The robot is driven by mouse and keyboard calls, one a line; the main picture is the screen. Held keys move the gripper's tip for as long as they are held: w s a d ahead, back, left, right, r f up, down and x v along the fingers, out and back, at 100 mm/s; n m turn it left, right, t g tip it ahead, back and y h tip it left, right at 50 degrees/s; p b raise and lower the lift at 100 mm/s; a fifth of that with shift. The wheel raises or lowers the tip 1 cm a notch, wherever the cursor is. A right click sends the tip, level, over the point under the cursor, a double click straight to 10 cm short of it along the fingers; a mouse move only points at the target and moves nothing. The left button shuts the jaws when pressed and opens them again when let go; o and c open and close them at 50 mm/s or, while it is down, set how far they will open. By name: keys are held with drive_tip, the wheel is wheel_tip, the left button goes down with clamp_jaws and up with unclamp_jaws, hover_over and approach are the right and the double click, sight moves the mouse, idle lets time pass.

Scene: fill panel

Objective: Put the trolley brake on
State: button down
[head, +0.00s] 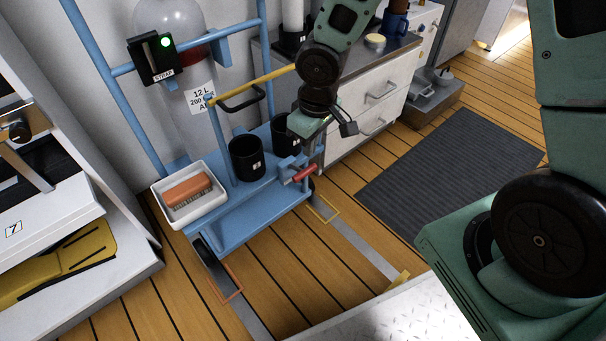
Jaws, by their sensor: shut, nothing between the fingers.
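The blue trolley (245,224) stands on the plank floor left of centre, with a gas cylinder upright at its back. A short red-handled lever (304,174), which looks like the brake, sticks out at the trolley's right front corner. My gripper (314,150) is shut and empty, just above the red handle. Whether it touches the handle I cannot tell. My wrist hides part of the trolley's right end.
White drawers (368,98) stand behind my gripper. A grey mat (448,179) lies on open floor to the right.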

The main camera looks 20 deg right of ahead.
sight(308, 173)
drive_tip(key=f+b, duration=0.6)
drive_tip(key=f, duration=0.1)
drive_tip(key=shift+w+a+b, duration=0.2)
drive_tip(key=shift+w+b, duration=0.1)
drive_tip(key=shift+b, duration=0.1)
wheel_tip(308, 173, down, 4)
drive_tip(key=b, duration=0.3)
drive_tip(key=shift+f+b, duration=0.15)
drive_tip(key=shift+b, duration=0.15)
drive_tip(key=shift+r, duration=0.3)
drive_tip(key=s, duration=0.1)
drive_tip(key=s+d+r+p, duration=0.1)
drive_tip(key=shift+s+d, duration=0.25)
drive_tip(key=shift+s, duration=0.1)
